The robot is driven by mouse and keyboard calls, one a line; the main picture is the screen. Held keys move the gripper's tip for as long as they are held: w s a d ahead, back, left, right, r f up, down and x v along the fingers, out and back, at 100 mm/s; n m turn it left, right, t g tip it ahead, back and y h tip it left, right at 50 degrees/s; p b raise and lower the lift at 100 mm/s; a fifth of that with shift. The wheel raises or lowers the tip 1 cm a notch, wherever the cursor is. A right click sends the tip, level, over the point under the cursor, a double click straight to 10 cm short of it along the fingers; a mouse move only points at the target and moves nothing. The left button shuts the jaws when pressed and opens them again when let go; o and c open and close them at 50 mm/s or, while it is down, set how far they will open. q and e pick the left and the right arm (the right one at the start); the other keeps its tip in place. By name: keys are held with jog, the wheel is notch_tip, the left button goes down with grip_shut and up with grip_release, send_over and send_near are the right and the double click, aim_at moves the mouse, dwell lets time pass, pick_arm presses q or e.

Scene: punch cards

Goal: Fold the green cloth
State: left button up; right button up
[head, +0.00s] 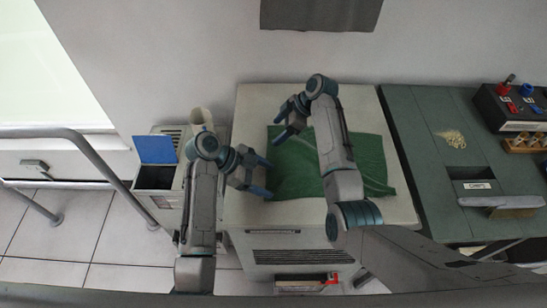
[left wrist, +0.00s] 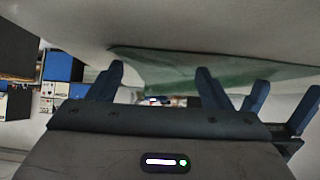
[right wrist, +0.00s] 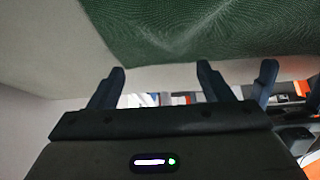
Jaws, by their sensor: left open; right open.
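The green cloth (head: 372,158) lies spread on top of a pale cabinet (head: 400,214), with a paler line near its lower right. My right arm crosses above it and hides its middle. My left gripper (head: 266,177) is open and empty at the cloth's lower left edge. My right gripper (head: 278,128) is open and empty at its upper left corner. The cloth also shows in the left wrist view (left wrist: 170,68) and in the right wrist view (right wrist: 200,35), beyond the fingers. Whether any fingertip touches it cannot be told.
A dark green desk (head: 440,180) with a pale tangle (head: 453,138) and a control box (head: 510,108) stands to the right. A bin with a blue flap (head: 154,149) and a metal rail (head: 85,150) are at the left. A wall lies behind the cabinet.

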aim_at(280, 145)
pick_arm(q)
jog(key=shift+s+f, duration=0.1)
jog(key=shift+f, duration=0.4)
pick_arm(e)
jog(key=shift+d+f, duration=0.1)
jog(key=shift+f, duration=0.4)
pick_arm(q)
jog(key=shift+r, duration=0.1)
pick_arm(e)
jog(key=shift+s+r, duration=0.1)
jog(key=shift+f, duration=0.25)
